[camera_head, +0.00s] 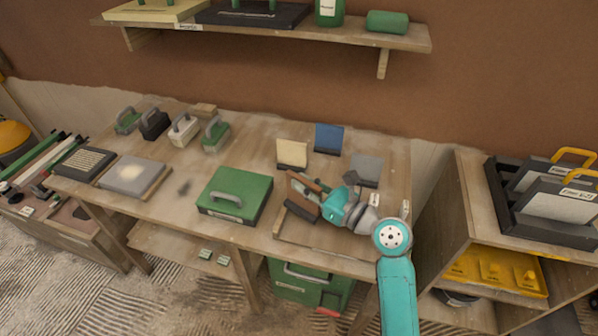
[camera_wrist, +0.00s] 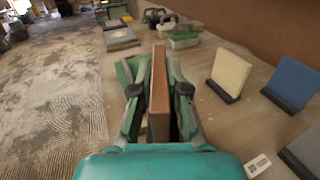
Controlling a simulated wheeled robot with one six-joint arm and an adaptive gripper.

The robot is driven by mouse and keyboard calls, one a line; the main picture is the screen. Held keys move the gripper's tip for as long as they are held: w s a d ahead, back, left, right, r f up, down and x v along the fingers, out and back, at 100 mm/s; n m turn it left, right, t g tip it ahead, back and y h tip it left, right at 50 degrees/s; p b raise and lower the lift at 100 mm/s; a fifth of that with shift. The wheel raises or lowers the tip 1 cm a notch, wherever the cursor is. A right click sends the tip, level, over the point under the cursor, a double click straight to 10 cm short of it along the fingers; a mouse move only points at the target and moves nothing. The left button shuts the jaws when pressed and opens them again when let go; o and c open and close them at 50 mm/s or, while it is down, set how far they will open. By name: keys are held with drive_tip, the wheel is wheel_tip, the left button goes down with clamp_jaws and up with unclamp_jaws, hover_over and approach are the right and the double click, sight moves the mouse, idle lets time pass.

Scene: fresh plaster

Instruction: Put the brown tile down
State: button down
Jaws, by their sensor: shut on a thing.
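The brown tile (camera_wrist: 158,95) stands upright on edge between the two fingers of my gripper (camera_wrist: 157,90) in the wrist view. My gripper is shut on it. In the head view the brown tile (camera_head: 304,187) is at the front right of the workbench, just behind a dark holder (camera_head: 301,211). My gripper (camera_head: 318,197) reaches it from the right. Whether the tile's lower edge touches anything is hidden.
Behind the tile, a cream tile (camera_head: 292,153), a blue tile (camera_head: 329,138) and a grey tile (camera_head: 366,169) stand in dark holders. A green case (camera_head: 235,194) lies to the left. Several handled tools stand at the back left of the workbench (camera_head: 178,210).

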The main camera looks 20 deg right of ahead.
sight(304, 207)
drive_tip(key=shift+f, duration=3.25)
drive_tip(key=shift+f, duration=0.6)
drive_tip(key=c, duration=1.1)
unclamp_jaws()
drive_tip(key=shift+s, duration=0.1)
drive_tip(key=v, duration=1.2)
